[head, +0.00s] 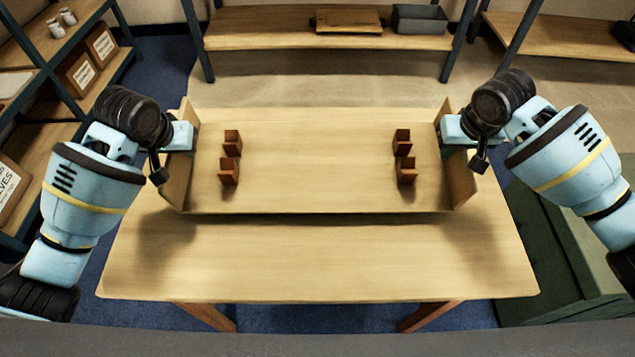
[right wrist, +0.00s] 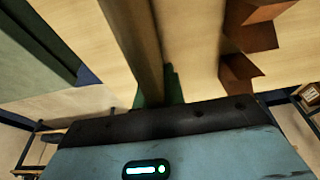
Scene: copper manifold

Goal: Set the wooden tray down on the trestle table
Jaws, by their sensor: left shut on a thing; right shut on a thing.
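The wooden tray (head: 318,160) is a wide, pale board with an upright wall at each end. It is level over the trestle table (head: 320,262). A dark shadow runs under its near edge; I cannot tell whether it touches the tabletop. My left gripper (head: 181,138) is shut on the left end wall. My right gripper (head: 453,134) is shut on the right end wall. In the right wrist view, that wall (right wrist: 143,45) runs down between the green fingers (right wrist: 160,88). The fingertips are partly hidden.
Small red-brown notched blocks stand on the tray in a left pair (head: 230,170) and a right pair (head: 405,170). The table's near part is bare. A shelf (head: 270,40) stands behind, shelving (head: 60,110) at left, and a green crate-like object (head: 555,250) at right.

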